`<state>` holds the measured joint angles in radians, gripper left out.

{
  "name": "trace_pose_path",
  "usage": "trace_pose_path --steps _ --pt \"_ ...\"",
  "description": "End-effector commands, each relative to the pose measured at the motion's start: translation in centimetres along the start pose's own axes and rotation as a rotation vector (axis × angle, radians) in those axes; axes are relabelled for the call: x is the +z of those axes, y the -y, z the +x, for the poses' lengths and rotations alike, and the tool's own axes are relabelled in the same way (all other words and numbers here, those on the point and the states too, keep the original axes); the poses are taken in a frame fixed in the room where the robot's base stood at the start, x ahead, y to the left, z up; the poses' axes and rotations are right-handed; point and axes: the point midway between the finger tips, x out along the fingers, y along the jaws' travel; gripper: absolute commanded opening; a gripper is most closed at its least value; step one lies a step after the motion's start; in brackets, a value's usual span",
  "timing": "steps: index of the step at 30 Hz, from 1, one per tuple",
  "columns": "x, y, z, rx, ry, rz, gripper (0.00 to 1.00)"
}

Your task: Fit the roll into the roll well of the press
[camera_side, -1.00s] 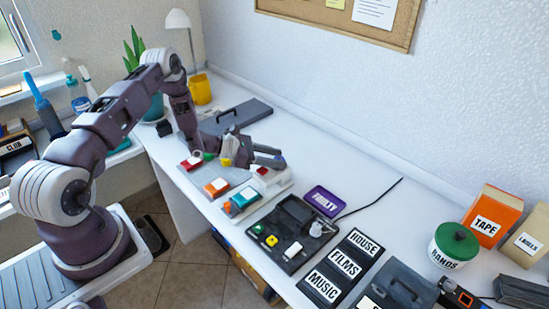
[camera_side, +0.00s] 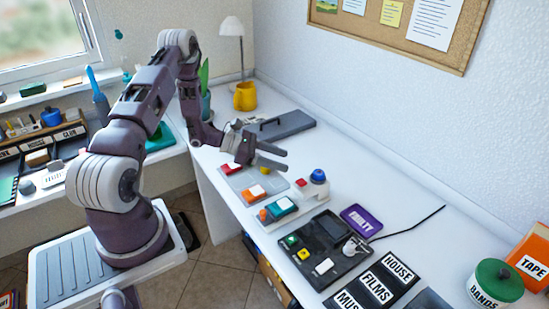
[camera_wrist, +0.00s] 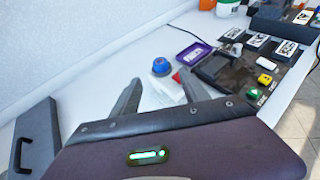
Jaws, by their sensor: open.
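A blue round piece (camera_side: 319,176) sits on a white block with a red patch (camera_side: 301,183), which I take for the roll and the press. I cannot tell how deep the blue piece sits, and no well opening shows. In the wrist view the blue piece (camera_wrist: 161,67) has a pale lower part and appears ahead of and between my fingers. My gripper (camera_side: 284,160) is open and empty, apart from the blue piece, behind and left of it in the side view. Both fingers also show in the wrist view (camera_wrist: 158,86).
A grey plate with red and yellow pieces (camera_side: 237,183) and orange and teal blocks (camera_side: 283,207) lie near the press. A dark tray (camera_side: 330,257), a purple FAULTY tray (camera_side: 362,221) and a grey case (camera_side: 286,125) are around.

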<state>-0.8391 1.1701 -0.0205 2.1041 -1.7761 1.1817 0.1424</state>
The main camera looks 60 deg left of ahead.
Motion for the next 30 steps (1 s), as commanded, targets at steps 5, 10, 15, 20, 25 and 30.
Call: trace_pose_path --steps 5,10,15,20,25,30 --pt "6.2 2.6 0.6 -0.134 0.009 0.179 0.53" --pt "18.4 14.2 -0.8 -0.511 -0.024 0.708 0.53" --pt "22.9 26.6 -7.4 -0.84 -0.15 1.356 0.53" --pt "21.9 31.9 -15.2 -0.974 -0.347 1.983 0.53" --pt "20.9 31.9 -20.1 -0.933 -0.537 2.413 0.53" --pt "20.7 31.4 -21.4 -0.899 -0.605 2.532 0.53"
